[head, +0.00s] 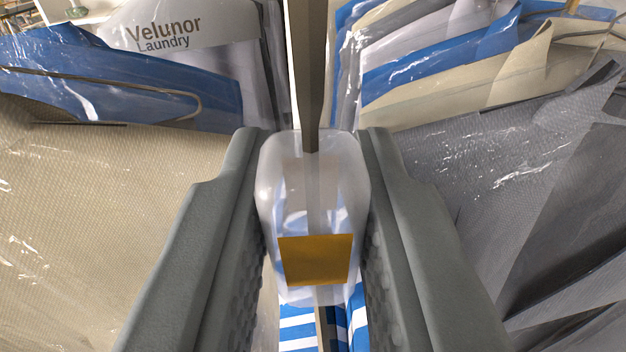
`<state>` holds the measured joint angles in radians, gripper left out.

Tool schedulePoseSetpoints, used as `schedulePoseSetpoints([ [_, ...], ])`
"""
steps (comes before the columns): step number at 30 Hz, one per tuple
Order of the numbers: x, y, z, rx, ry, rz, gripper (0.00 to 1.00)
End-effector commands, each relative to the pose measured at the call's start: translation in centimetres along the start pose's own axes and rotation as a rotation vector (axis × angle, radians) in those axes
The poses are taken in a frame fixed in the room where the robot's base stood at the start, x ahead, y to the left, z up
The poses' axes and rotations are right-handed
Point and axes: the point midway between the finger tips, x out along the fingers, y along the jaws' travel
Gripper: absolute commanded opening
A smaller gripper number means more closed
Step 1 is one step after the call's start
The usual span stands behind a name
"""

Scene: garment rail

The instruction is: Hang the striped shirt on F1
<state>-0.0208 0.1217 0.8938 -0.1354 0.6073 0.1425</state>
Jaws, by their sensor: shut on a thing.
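My gripper (311,165) is shut on a clear, rounded plastic piece (312,205) with an orange label (315,260) on its face. Below this piece, blue and white stripes of the striped shirt (297,328) show between the fingers. Most of the shirt is hidden by the fingers and the clear piece. A dark metal bar (311,70) runs down from the top middle to the clear piece. I cannot tell whether the two touch. No rail position label is readable.
Bagged garments crowd both sides: beige (90,220) and blue (110,85) ones at left, a grey one (500,170) and blue and beige ones (440,75) at right. A bag at upper left reads "Velunor Laundry". Only a narrow gap lies around the bar.

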Motion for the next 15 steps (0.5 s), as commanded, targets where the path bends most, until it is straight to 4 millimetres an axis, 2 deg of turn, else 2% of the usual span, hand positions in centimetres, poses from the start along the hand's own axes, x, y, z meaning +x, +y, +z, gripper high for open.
schedulePoseSetpoints([
  [15,-0.05,0.03,1.00,0.000,0.001,0.000,0.00],
])
